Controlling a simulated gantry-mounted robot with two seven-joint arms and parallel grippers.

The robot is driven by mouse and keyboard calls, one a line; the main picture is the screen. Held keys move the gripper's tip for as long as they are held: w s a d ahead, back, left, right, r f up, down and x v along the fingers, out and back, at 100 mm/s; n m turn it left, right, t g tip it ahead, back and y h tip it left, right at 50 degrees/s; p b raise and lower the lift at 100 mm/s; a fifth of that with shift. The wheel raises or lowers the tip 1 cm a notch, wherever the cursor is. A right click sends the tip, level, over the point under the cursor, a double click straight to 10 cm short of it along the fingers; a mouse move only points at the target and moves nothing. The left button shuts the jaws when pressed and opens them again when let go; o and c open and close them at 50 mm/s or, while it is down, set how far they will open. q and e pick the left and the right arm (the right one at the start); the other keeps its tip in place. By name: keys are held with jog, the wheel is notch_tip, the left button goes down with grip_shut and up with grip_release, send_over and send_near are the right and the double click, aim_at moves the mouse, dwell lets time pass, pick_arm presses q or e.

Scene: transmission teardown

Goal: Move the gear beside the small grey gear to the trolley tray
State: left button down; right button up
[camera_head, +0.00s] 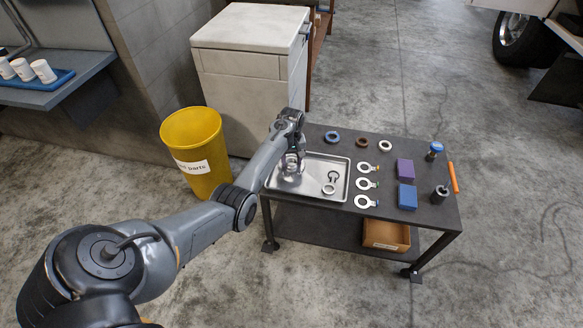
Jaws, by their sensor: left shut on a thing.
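My left gripper (291,170) is over the left part of the metal trolley tray (343,198). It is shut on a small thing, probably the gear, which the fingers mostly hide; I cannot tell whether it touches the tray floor. In the tray lie a pale ring (329,189) and a thin dark ring-like part (333,180). Behind the tray on the trolley top lie a blue ring (332,137), a brown ring (362,142) and a small pale grey ring (385,146), which may be the small grey gear. My right gripper is out of view.
Right of the tray are several flat tagged rings (364,168), a purple block (404,172), a blue block (407,196), a blue-topped part (434,150), a dark cylinder (439,194) and an orange stick (453,177). A yellow bin (192,135) stands left of the trolley.

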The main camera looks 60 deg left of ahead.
pick_arm(q)
jog(key=shift+f+b, duration=1.2)
jog(key=shift+f, duration=0.75)
jog(key=shift+r, duration=0.1)
jog(key=shift+w, duration=0.1)
jog(key=c, duration=0.9)
grip_release()
jog(key=shift+f, duration=0.25)
jog(key=o, duration=0.5)
jog(key=shift+r, duration=0.15)
